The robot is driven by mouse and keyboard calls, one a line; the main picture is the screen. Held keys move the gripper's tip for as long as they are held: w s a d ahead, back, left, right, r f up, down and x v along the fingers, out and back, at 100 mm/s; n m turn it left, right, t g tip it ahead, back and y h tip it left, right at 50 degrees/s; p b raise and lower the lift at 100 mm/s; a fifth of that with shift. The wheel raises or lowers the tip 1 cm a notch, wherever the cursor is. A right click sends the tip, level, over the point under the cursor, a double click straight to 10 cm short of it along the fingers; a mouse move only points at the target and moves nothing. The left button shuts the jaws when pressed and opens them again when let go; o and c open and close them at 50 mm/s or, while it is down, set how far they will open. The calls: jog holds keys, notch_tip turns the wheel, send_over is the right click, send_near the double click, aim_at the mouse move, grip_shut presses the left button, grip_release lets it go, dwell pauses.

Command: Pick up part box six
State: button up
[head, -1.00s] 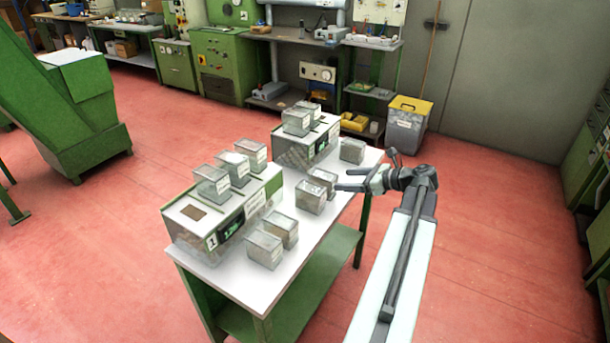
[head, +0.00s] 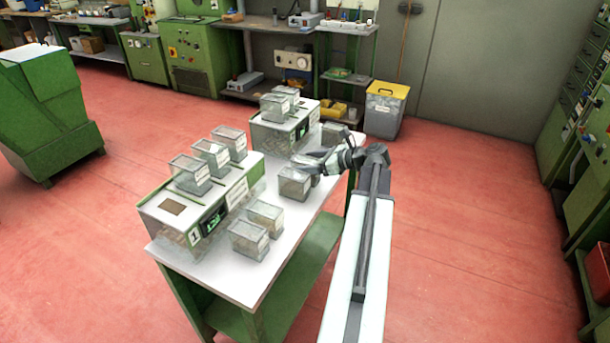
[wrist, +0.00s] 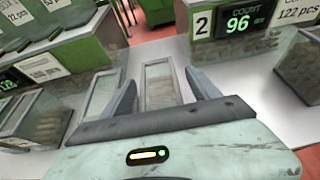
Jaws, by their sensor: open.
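My gripper (head: 305,162) is open and empty, above two clear part boxes on the table. In the wrist view my gripper (wrist: 163,95) has one clear box (wrist: 160,72) of cork-coloured pieces between its spread fingers, beyond or below them; I cannot tell contact. A second box (wrist: 101,92) stands just outside the left finger. In the head view the nearer box (head: 293,185) of this pair shows, and the other is mostly hidden behind the gripper. No box number is readable, so I cannot tell which is box six.
Counting machine 1 (head: 170,206) and machine 2 (wrist: 203,25) stand along the table's left side, with boxes on top. Two boxes (head: 248,240) stand at the front.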

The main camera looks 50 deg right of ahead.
jog(key=shift+w+a+f, duration=0.1)
jog(key=shift+w+f, duration=0.1)
jog(key=shift+w, duration=0.15)
jog(key=shift+s+r, duration=0.1)
jog(key=c, duration=1.5)
jog(key=shift+r, duration=0.1)
jog(key=shift+r+p, duration=0.25)
jog(key=shift+p, duration=0.2)
notch_tip(320, 180, up, 3)
jog(key=p, duration=0.3)
jog(key=s+d+r+p, duration=0.1)
jog(key=s+d, duration=0.2)
jog(key=s, duration=1.2)
jog(key=shift+s+r, duration=0.15)
jog(key=shift+s, duration=0.25)
